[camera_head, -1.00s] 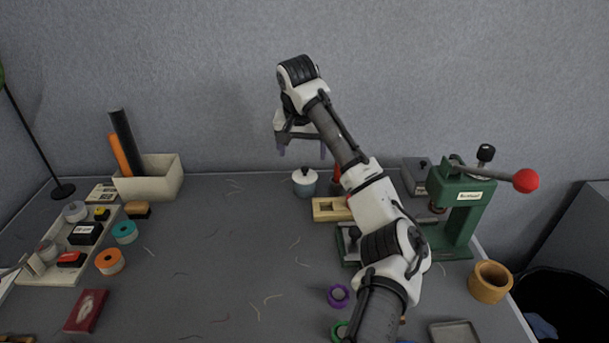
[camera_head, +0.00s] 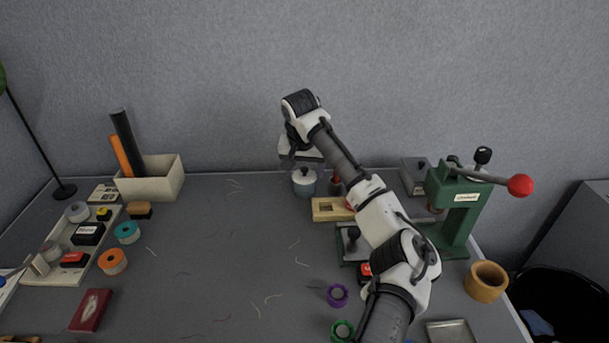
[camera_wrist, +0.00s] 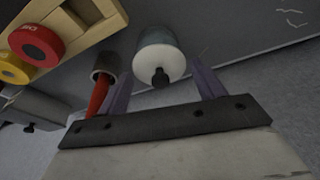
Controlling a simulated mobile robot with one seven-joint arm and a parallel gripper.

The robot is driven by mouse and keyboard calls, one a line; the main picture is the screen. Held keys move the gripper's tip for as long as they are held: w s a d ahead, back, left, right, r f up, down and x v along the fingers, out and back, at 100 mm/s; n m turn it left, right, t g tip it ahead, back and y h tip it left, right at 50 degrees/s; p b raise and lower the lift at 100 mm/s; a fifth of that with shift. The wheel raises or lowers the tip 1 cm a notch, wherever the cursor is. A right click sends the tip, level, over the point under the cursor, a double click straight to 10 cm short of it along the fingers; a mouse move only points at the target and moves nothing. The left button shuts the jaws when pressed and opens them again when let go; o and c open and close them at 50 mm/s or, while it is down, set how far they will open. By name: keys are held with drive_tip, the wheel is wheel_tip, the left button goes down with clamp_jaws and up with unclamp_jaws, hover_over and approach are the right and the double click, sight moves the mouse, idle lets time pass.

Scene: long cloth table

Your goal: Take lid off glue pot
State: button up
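The glue pot (camera_head: 305,187) is a small blue-grey pot standing at the back of the table, and it also shows in the wrist view (camera_wrist: 156,36). Its white lid (camera_wrist: 158,62) with a black knob (camera_wrist: 160,77) is on it; the lid also shows in the head view (camera_head: 304,175). My gripper (camera_wrist: 158,85) is open, with one purple finger on each side of the lid and knob in the wrist view. In the head view my gripper (camera_head: 304,168) is at the pot's top. Contact between fingers and lid cannot be told.
A red-handled tool (camera_wrist: 98,95) stands close beside one finger. A wooden block (camera_head: 330,209) lies just right of the pot, and a green press (camera_head: 460,210) stands farther right. A beige box (camera_head: 160,181) holds rolls at left. The table's middle is mostly clear.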

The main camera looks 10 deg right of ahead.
sight(304, 170)
drive_tip(key=c, duration=0.7)
drive_tip(key=shift+c, duration=0.2)
drive_tip(key=shift+r, duration=0.15)
drive_tip(key=shift+r, duration=0.25)
clamp_jaws()
wheel_tip(304, 170, up, 19)
drive_tip(key=shift+r+b, duration=0.15)
drive_tip(key=shift+b, duration=0.2)
